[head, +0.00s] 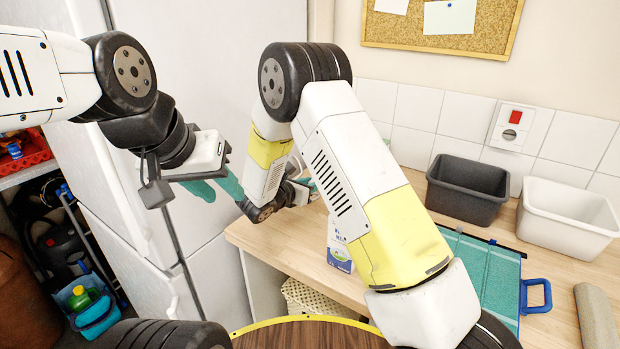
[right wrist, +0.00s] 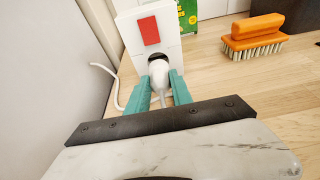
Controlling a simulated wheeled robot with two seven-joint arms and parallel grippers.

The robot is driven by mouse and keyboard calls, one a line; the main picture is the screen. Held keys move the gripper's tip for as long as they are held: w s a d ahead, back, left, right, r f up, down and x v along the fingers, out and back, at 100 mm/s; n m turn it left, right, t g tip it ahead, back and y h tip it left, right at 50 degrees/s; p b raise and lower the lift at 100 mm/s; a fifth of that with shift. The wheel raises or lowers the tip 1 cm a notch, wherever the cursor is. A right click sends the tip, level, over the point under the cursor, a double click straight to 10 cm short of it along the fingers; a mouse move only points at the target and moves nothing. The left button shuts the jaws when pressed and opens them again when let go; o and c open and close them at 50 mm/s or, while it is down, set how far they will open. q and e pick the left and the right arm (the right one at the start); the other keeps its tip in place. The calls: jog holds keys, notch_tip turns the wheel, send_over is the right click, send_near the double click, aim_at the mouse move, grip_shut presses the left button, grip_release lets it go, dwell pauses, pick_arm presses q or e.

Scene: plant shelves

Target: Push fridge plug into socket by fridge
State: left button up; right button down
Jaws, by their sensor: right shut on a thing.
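In the right wrist view, a white socket plate (right wrist: 150,42) with a red switch stands against the wall on the worktop. My right gripper (right wrist: 163,80) is shut on the white plug (right wrist: 156,69), which sits at the socket's round dark opening. A dark gap shows above the plug; I cannot tell how deep it sits. A white cord (right wrist: 118,92) lies to its left. In the head view, my right arm hides this socket and plug. The white fridge (head: 215,60) stands at left. My left gripper (head: 222,190) is open and empty before it, fingers apart.
An orange brush (right wrist: 254,36) and a green box (right wrist: 176,12) are near the socket. A dark bin (head: 467,188), a white bin (head: 567,215) and a teal tray with blue handle (head: 538,297) occupy the worktop's right. Another red-switch socket (head: 511,127) is on the tiles.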

jog(key=shift+w+d, duration=0.45)
jog(key=shift+w, duration=0.2)
jog(key=shift+w+d, duration=0.45)
jog(key=shift+w, duration=0.2)
dwell(1.9)
jog(key=c, duration=1.1)
grip_release()
jog(key=shift+o, duration=0.2)
jog(key=shift+v, duration=3.95)
